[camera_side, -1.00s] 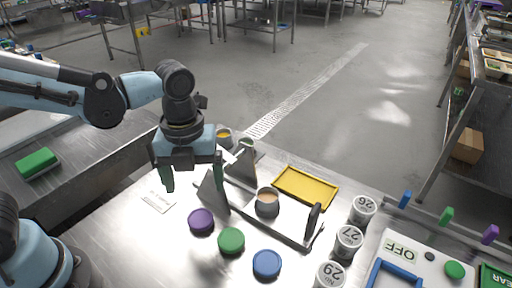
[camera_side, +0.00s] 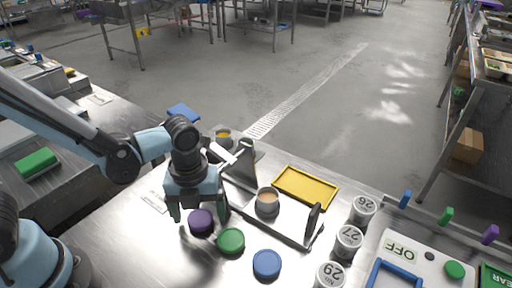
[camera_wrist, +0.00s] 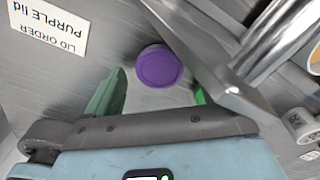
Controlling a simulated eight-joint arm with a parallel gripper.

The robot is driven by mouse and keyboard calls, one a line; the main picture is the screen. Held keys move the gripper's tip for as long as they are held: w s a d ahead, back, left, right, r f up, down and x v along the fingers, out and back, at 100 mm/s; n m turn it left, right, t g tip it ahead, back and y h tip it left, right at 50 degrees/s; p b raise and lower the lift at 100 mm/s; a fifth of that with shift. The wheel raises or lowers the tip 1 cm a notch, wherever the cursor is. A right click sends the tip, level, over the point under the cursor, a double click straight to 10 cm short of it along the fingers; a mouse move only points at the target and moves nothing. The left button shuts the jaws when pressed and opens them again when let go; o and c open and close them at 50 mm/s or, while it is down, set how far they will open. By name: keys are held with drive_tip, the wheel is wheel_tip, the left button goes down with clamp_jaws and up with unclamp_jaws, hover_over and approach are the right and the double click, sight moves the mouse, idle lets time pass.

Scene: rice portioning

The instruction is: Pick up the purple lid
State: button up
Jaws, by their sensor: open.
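The purple lid (camera_side: 201,221) lies flat on the steel table, at the left end of a row with a green lid (camera_side: 231,241) and a blue lid (camera_side: 267,264). In the wrist view the purple lid (camera_wrist: 159,66) shows whole, a little beyond my fingertips and between their lines. My gripper (camera_side: 200,213) points down, open and empty, just above and behind the purple lid. Its green fingers stand to either side of the lid in the side view. In the wrist view my gripper (camera_wrist: 160,92) has its right finger mostly hidden behind a metal plate.
A metal stand (camera_side: 290,232) with upright dark plates and a cup (camera_side: 267,201) is close on the right. A yellow tray (camera_side: 306,187) lies behind it. Numbered canisters (camera_side: 349,242) stand further right. A lid order card (camera_wrist: 45,27) reads "PURPLE lid".

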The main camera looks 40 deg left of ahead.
drive_tip(key=shift+f, duration=0.45)
drive_tip(key=c, duration=1.1)
